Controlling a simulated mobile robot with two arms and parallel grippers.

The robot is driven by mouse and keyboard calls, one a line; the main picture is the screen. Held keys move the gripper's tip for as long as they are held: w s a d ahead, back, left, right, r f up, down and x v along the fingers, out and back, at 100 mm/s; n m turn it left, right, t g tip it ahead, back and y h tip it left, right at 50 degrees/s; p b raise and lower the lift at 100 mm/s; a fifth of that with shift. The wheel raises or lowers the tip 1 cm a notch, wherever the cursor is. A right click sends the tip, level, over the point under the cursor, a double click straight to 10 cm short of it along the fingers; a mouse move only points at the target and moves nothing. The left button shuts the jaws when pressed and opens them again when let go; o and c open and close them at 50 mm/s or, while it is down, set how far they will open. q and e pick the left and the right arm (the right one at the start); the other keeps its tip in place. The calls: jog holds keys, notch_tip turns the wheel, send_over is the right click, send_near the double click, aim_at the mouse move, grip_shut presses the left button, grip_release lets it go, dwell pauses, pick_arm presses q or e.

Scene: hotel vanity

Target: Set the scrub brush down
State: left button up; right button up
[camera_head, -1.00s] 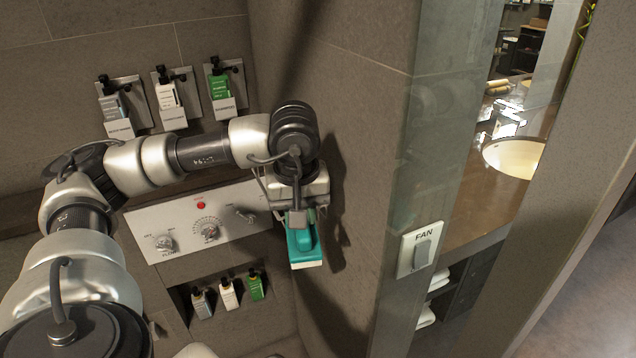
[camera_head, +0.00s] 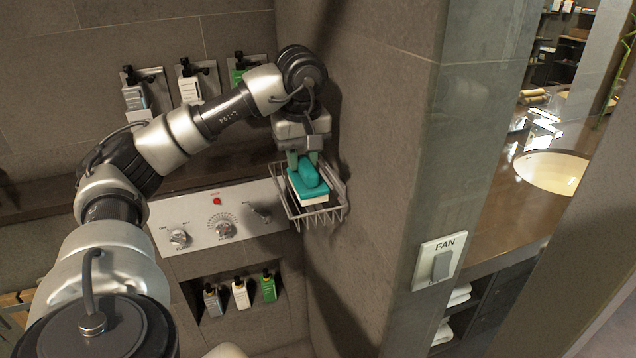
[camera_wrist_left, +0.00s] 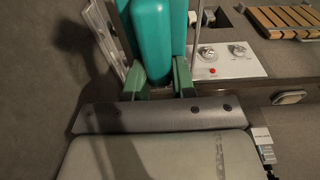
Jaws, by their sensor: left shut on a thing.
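The teal scrub brush (camera_head: 311,175) with a pale underside is in my left gripper (camera_head: 302,157), at the wire basket (camera_head: 321,217) on the shower's corner wall. In the left wrist view the brush's teal body (camera_wrist_left: 160,40) lies between the two green fingers (camera_wrist_left: 163,78), which are shut on it. The brush is over or within the basket; I cannot tell whether its underside touches the basket floor. My right gripper is not in view.
The control panel (camera_head: 222,222) with knobs is left of the basket. Bottles stand in a niche (camera_head: 206,318) below, and dispensers (camera_head: 190,88) hang above. The wall corner with the fan switch (camera_head: 440,263) is at right.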

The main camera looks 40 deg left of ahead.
aim_at(304, 177)
pick_arm(q)
jog(key=shift+w+a+f, duration=0.35)
jog(key=shift+w+f, duration=0.1)
jog(key=shift+w, duration=0.1)
notch_tip(304, 177, down, 3)
jog(key=shift+s+f+p, duration=0.1)
jog(key=shift+s+p, duration=0.05)
jog(key=shift+p, duration=0.15)
jog(key=shift+f, duration=0.2)
jog(key=shift+d, duration=0.1)
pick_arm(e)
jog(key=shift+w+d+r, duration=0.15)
pick_arm(q)
jog(key=shift+f, duration=0.35)
jog(key=o, duration=0.9)
jog(key=shift+r, duration=0.1)
